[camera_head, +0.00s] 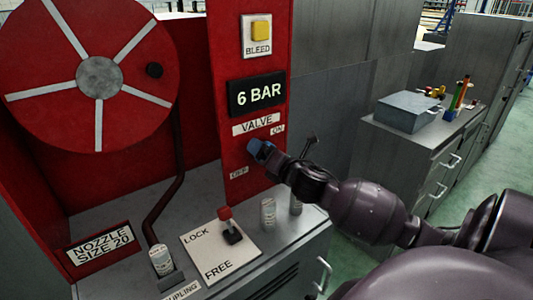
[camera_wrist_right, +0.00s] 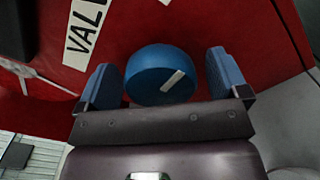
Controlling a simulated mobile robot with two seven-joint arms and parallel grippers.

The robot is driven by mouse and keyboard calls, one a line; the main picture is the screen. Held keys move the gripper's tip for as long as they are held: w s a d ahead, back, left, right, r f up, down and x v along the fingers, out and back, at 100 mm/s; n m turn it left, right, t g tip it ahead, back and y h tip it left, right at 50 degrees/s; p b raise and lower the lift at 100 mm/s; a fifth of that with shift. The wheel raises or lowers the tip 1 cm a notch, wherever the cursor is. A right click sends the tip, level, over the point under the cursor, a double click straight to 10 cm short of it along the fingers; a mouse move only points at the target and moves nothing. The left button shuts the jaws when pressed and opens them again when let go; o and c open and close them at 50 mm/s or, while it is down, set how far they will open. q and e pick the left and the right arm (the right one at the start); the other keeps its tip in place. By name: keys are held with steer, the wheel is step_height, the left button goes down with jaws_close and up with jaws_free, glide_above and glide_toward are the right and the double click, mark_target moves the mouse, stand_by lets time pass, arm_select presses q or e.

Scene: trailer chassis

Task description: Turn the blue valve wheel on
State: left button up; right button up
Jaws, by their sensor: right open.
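The blue valve wheel (camera_wrist_right: 150,72) is a round knob with a white pointer mark, on the red panel (camera_wrist_right: 200,22). In the right wrist view the mark runs slantwise from lower left to upper right. My right gripper (camera_wrist_right: 166,78) is open, with one blue finger on each side of the wheel and a small gap showing at both sides. In the head view my right gripper (camera_head: 262,150) is at the panel between the ON label (camera_head: 278,130) and the OFF label (camera_head: 239,173), and largely hides the wheel. My left gripper is not in view.
A red hose reel (camera_head: 50,110) is at the left. A 6 BAR display (camera_head: 257,94) and a yellow BLEED button (camera_head: 261,31) are above the valve. A red-knobbed lever (camera_head: 226,216) stands on the counter below. A grey cabinet (camera_head: 400,150) with a blue box (camera_head: 408,111) is at the right.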

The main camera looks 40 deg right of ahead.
steer(key=shift+c, duration=0.2)
steer(key=c, duration=0.9)
steer(key=shift+r+n+p, duration=0.15)
steer(key=shift+n+p, duration=0.5)
steer(key=shift+n, duration=0.15)
steer(key=shift+n+p, duration=0.35)
steer(key=shift+n, duration=0.25)
steer(key=o, duration=0.9)
steer(key=shift+o, duration=0.2)
steer(key=shift+s, duration=0.1)
